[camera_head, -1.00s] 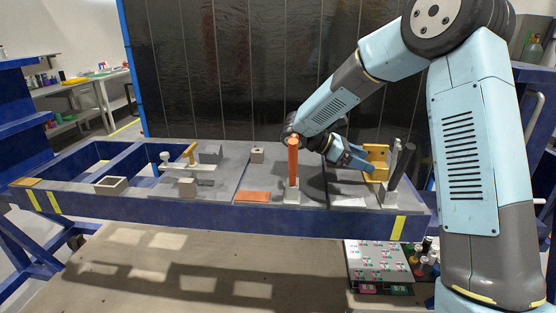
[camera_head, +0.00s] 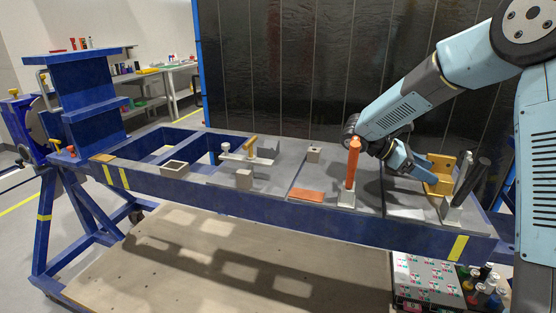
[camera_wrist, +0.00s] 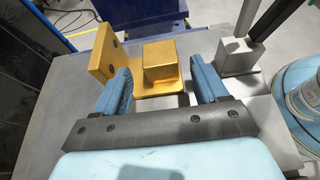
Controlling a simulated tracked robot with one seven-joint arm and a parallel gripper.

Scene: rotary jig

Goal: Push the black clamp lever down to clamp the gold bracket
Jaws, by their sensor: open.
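The gold bracket (camera_head: 443,172) stands at the right end of the blue-framed jig. In the wrist view its raised block (camera_wrist: 161,62) and upright plate (camera_wrist: 104,55) show. The black clamp lever (camera_head: 478,175) rises tilted from a pale clamp base (camera_head: 450,212), just right of the bracket. The lever (camera_wrist: 280,17) also shows at the top right of the wrist view, with a grey bar beside it. My gripper (camera_head: 424,172) is open at the bracket's left side. In the wrist view my gripper's fingers (camera_wrist: 163,82) are apart, with the bracket between and just beyond them; contact cannot be told.
An orange lever (camera_head: 353,165) stands upright on the jig left of my gripper. An orange plate (camera_head: 308,196), small blocks and another clamp (camera_head: 247,155) lie further left. A dark panel (camera_head: 300,70) stands behind the jig. Bottles (camera_head: 485,285) stand below at the right.

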